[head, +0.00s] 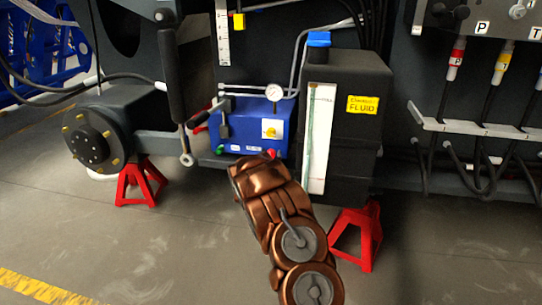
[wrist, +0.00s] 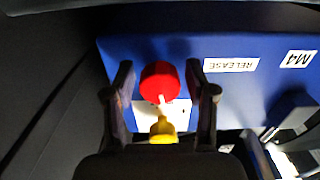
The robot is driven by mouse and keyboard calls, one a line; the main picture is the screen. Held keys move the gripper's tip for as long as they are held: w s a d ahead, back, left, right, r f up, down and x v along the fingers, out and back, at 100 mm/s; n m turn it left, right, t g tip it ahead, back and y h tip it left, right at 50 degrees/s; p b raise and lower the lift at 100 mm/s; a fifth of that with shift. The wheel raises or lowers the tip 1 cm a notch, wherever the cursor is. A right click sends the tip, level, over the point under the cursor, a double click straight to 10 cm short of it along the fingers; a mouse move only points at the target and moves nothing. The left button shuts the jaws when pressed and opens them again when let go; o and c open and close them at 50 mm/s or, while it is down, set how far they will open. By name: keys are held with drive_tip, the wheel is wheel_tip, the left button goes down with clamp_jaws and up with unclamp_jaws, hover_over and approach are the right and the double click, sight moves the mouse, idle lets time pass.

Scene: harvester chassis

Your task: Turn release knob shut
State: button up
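The release knob (wrist: 160,80) is red and round with a white pointer mark towards the bottom of the wrist view. It is on the blue unit (wrist: 225,47), beside an upside-down RELEASE label (wrist: 231,65). My gripper (wrist: 159,75) is open, with one finger on each side of the red knob and a visible gap on both sides. In the head view a bit of red (head: 271,153) shows at the lower edge of the blue unit (head: 240,125), just above my copper-coloured arm. The arm hides my fingers there.
A yellow knob (wrist: 162,128) on a white plate sits close to the red one. A black fluid tank (head: 355,130) with a blue cap stands right of the unit. A pressure gauge (head: 274,92) is on top. Red stands (head: 140,182) are on the floor.

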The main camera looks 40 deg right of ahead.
drive_tip(key=c, duration=0.9)
drive_tip(key=shift+r+p, duration=0.1)
drive_tip(key=shift+p, duration=0.2)
drive_tip(key=shift+m+p, duration=0.7)
drive_tip(key=o, duration=1.2)
drive_tip(key=shift+c, duration=0.2)
